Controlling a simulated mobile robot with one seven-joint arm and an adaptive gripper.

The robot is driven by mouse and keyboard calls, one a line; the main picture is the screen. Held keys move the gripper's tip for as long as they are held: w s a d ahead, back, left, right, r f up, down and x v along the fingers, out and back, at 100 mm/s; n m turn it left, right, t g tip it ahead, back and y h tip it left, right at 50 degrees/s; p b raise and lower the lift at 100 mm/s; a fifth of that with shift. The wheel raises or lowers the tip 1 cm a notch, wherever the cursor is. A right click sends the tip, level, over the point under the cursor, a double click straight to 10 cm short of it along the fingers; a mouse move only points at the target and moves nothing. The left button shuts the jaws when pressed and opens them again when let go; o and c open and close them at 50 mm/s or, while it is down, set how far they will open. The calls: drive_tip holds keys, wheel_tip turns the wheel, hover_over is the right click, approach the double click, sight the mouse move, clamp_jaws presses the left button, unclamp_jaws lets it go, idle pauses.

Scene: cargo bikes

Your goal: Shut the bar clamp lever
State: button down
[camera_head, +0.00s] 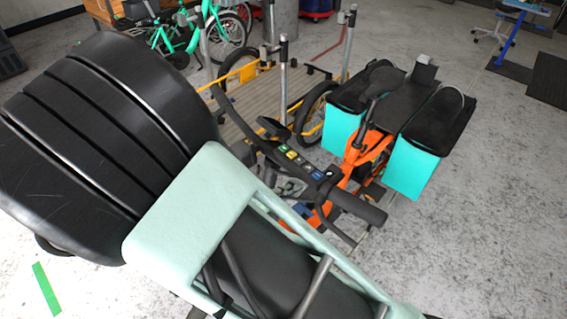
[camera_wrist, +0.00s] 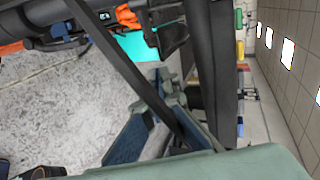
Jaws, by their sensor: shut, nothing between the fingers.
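An orange cargo bike (camera_head: 368,150) stands in the middle of the head view. Its dark handlebar (camera_head: 357,207) carries a row of small coloured controls (camera_head: 300,165). I cannot pick out the bar clamp lever with certainty; the area below the handlebar is crowded and partly covered by my pale green arm (camera_head: 190,200). In the wrist view, the handlebar (camera_wrist: 60,42) crosses the upper left. My gripper (camera_wrist: 165,100) seems to be the blue-grey parts low in the wrist view, shut and empty. Its contact with the bike cannot be told.
A flat wooden cargo deck (camera_head: 245,105) with upright posts stands behind the handlebar. A green bike (camera_head: 190,35) is at the back.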

drive_tip(key=shift+w+a+f, duration=0.15)
drive_tip(key=shift+w+f, duration=0.05)
drive_tip(key=shift+w, duration=0.35)
drive_tip(key=shift+w+a+f, duration=0.15)
drive_tip(key=shift+w+a, duration=0.05)
drive_tip(key=shift+w, duration=0.3)
drive_tip(key=shift+w+a+f, duration=0.15)
drive_tip(key=shift+w+f, duration=0.05)
drive_tip(key=shift+w, duration=0.35)
drive_tip(key=shift+d, duration=0.1)
